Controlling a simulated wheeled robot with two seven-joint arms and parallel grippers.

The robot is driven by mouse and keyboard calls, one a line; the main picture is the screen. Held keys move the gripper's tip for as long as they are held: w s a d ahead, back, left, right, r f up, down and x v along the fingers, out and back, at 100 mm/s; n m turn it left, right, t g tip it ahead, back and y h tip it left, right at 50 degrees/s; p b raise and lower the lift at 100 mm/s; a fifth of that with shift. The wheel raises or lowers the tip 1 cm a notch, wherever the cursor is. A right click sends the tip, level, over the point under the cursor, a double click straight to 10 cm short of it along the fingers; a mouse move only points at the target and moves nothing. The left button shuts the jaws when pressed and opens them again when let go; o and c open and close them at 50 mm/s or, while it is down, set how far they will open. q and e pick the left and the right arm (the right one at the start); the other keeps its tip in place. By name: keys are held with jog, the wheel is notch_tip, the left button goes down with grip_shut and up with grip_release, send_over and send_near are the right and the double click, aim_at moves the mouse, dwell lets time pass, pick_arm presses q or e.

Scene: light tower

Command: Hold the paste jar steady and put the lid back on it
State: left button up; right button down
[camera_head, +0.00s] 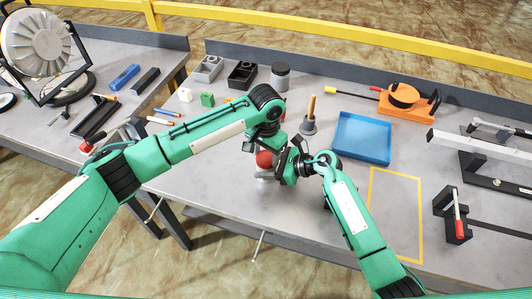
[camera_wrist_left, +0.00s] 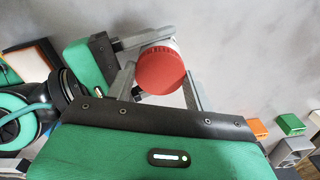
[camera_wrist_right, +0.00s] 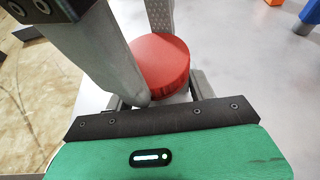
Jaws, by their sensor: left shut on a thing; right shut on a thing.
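The red lid (camera_head: 264,159) shows between my two grippers near the table's front middle. In the left wrist view the lid (camera_wrist_left: 160,70) sits over the pale ridged edge of the paste jar (camera_wrist_left: 163,46); most of the jar is hidden. My left gripper (camera_wrist_left: 160,85) has its fingers on either side and is shut on the jar. In the right wrist view the lid (camera_wrist_right: 160,62) is between the fingers of my right gripper (camera_wrist_right: 145,65), which is shut on it. I cannot tell whether the lid is fully seated.
A blue tray (camera_head: 362,138) and a yellow-outlined area (camera_head: 397,215) lie to the right. A wooden-handled plunger-like tool (camera_head: 309,115) stands behind the grippers. Grey and black bins (camera_head: 242,75) and an orange reel (camera_head: 404,98) stand at the back.

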pick_arm(q)
jog(key=shift+a+m, duration=0.15)
jog(key=shift+m, duration=0.65)
pick_arm(e)
jog(key=shift+w+d, duration=0.1)
jog(key=shift+d, duration=0.1)
pick_arm(q)
jog(key=o, duration=1.1)
jog(key=shift+c, duration=0.2)
pick_arm(e)
jog(key=shift+a, duration=0.1)
pick_arm(q)
jog(key=shift+r, duration=0.25)
pick_arm(e)
jog(key=shift+a, duration=0.1)
pick_arm(q)
notch_tip(320, 180, up, 4)
jog(key=shift+r, duration=0.1)
